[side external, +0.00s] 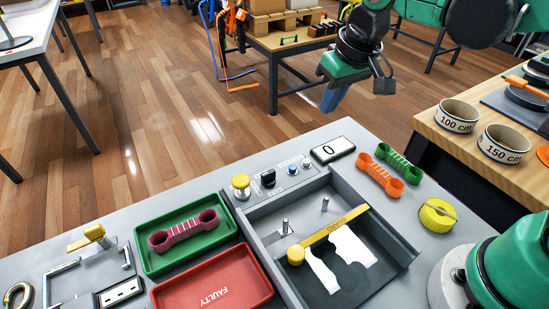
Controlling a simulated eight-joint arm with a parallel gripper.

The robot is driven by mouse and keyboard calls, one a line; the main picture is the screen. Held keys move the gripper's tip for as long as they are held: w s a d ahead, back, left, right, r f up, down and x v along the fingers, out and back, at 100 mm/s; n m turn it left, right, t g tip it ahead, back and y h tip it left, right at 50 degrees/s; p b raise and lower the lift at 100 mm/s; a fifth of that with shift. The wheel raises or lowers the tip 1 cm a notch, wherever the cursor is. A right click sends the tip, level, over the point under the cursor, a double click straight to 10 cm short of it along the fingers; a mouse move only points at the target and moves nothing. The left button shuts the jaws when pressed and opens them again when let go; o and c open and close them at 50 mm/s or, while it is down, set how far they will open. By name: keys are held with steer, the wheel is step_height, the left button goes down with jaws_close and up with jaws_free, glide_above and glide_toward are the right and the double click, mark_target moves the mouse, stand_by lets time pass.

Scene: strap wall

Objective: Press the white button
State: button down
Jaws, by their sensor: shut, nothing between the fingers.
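A small pale button (306,162), which looks white, sits at the right end of a row of controls on the grey fixture's back edge. A blue button (293,170) is just left of it. Further left are a black switch (268,179) and a yellow-topped knob (240,184). My gripper (331,101) is shut and empty. It hangs in the air above and beyond the row, apart from the button, with its fingers pointing down and slightly left.
A display reading 0 (332,149) is right of the button. Green (399,162) and orange (380,177) strap pieces and a yellow tape roll (438,215) lie further right. A green tray (158,262) holds a dark red piece. A red tray (240,300) reads FAULTY.

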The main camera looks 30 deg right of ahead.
glide_toward(308, 161)
steer(key=x, duration=0.2)
steer(key=w+x, duration=0.1)
steer(key=x, duration=0.2)
steer(key=shift+d+f, duration=0.1)
steer(key=shift+f, duration=0.85)
steer(key=shift+f, duration=0.9)
steer(key=w+v, duration=0.1)
steer(key=v, duration=1.3)
steer(key=shift+r, duration=0.15)
steer(key=shift+d, duration=0.1)
